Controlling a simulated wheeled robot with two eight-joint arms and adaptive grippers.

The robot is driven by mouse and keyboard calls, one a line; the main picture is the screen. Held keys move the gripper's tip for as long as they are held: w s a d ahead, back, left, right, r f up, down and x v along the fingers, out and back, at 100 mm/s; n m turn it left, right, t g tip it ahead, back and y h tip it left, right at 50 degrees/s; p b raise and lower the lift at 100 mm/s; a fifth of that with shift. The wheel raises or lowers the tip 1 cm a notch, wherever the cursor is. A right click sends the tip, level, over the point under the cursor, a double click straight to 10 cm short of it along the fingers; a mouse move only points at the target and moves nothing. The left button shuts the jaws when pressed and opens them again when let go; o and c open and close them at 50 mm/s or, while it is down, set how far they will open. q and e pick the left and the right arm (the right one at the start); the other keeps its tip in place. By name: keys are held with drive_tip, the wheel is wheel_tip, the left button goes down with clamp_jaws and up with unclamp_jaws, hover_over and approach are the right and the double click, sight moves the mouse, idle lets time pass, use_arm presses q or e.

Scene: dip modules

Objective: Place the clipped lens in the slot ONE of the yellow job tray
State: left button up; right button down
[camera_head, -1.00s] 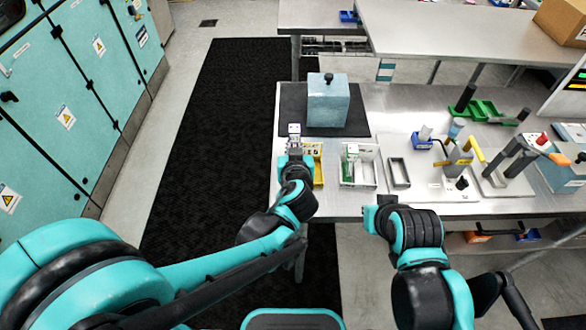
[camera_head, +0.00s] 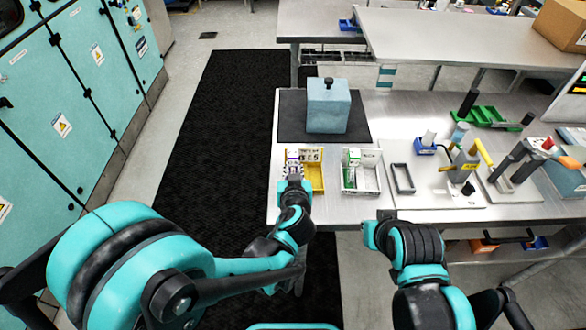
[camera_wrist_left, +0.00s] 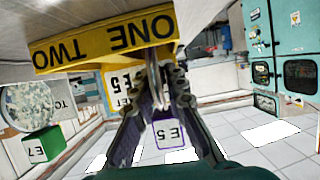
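The yellow job tray (camera_head: 319,184) lies near the front edge of the bench. Its front wall shows upside down in the left wrist view (camera_wrist_left: 105,40), with the words ONE and TWO. My left gripper (camera_head: 293,168) is at the tray's left side. In the left wrist view my left gripper (camera_wrist_left: 160,95) is shut on a purple-edged piece with a white E5 label (camera_wrist_left: 172,134), apparently the clipped lens. Fingers hide part of it. I cannot tell whether it touches the tray.
A white tray (camera_head: 368,186) with green and white pieces stands right of the yellow tray. A grey frame (camera_head: 403,178) is beyond it. A teal box (camera_head: 328,108) sits on a black mat (camera_head: 361,128) behind. Tools and stands fill the right side.

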use_arm(q)
drive_tip(key=shift+o, duration=0.5)
drive_tip(key=shift+r, duration=0.1)
drive_tip(key=shift+r, duration=0.2)
drive_tip(key=p+v, duration=0.4)
drive_tip(key=v, duration=0.8)
drive_tip(key=a, duration=0.2)
drive_tip(key=a+g, duration=0.1)
drive_tip(key=a, duration=0.1)
drive_tip(key=a+g+y, duration=0.1)
drive_tip(key=a, duration=0.1)
drive_tip(key=shift+w+f, duration=0.25)
drive_tip(key=shift+f, duration=0.15)
drive_tip(key=s+a+r+g+h, duration=0.1)
drive_tip(key=s+a+g, duration=0.3)
drive_tip(key=s+a, duration=0.4)
drive_tip(key=a+r, duration=0.1)
drive_tip(key=a, duration=0.3)
drive_tip(key=shift+s, duration=0.25)
